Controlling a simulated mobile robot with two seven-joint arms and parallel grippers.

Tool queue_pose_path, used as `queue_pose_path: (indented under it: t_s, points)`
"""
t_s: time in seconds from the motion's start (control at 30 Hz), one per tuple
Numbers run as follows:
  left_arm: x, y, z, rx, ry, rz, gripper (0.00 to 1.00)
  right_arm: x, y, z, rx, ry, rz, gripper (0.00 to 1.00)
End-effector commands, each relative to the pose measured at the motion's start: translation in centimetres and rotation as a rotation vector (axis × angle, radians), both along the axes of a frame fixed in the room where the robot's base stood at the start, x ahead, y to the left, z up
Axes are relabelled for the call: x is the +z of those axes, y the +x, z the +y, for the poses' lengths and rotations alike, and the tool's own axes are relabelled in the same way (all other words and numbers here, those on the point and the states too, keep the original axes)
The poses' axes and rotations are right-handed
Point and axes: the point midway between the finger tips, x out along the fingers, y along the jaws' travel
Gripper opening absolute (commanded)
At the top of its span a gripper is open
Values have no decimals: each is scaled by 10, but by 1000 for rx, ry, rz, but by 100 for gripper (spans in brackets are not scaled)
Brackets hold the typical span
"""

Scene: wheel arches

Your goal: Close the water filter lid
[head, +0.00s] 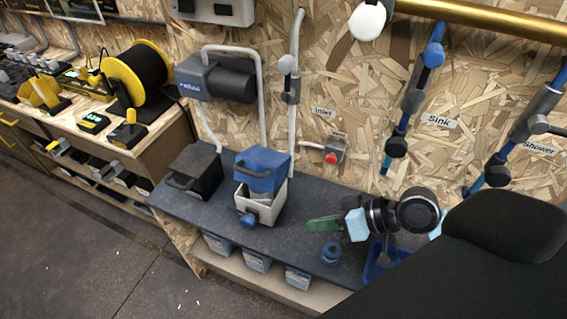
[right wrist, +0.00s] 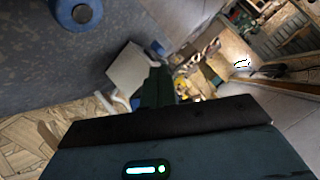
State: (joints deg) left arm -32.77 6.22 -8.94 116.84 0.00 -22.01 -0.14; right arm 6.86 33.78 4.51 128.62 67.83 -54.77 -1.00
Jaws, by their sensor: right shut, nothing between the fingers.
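The water filter is a white box (head: 262,208) on the dark counter, with a blue knob (head: 248,221) at its front. Its blue lid (head: 265,162) is tilted up at the back, so the box's grey inside shows. My right gripper (head: 310,225) has green fingers, shut and empty, pointing left to the right of the box and apart from it. In the right wrist view, its dark green fingers (right wrist: 156,84) point toward a white box (right wrist: 131,74) that looks like the filter's body. My left gripper is not in view.
A black lidded box (head: 196,172) stands left of the filter. A blue roll (head: 331,253) lies on the counter (head: 291,233) below my right gripper. A blue tray (head: 374,272) is farther right. Pipes and a red-knobbed inlet valve (head: 332,157) are on the wall behind.

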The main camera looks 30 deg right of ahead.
Motion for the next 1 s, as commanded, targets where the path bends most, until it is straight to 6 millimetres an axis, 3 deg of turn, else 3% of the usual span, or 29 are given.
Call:
queue_pose_path:
  t_s: [0.03,0.2,0.33,0.67,1.0]
  points:
    - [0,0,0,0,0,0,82,27,22,-8,-12,46,-58,0]
    - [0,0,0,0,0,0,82,100,66,-26,-44,199,-185,0]
    - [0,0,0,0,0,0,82,129,79,-33,-56,260,-228,0]
    - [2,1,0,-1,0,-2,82,136,85,-32,-61,279,-240,0]
    - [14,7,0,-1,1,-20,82,130,119,5,-59,281,-241,0]
